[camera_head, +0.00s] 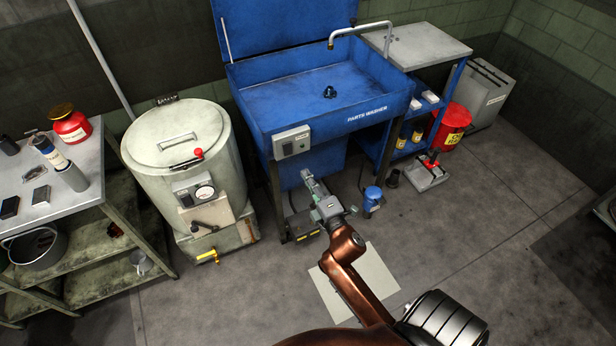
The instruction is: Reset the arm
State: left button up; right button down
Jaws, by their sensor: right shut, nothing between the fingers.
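My right arm comes in from the bottom in brown and black links. Its gripper (307,178) is shut and empty, in front of the blue parts washer (277,108), near its left front leg. My left gripper is not in view. A small dark object (329,92) lies in the basin of the washer.
A grey drum with a lid (150,150) stands left of the washer. A workbench (85,190) with a red can (70,124) is at far left. A red bin (452,125) and a grey-topped cart (425,45) stand right. The floor at right (480,215) is clear.

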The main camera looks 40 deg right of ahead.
dwell(0.4)
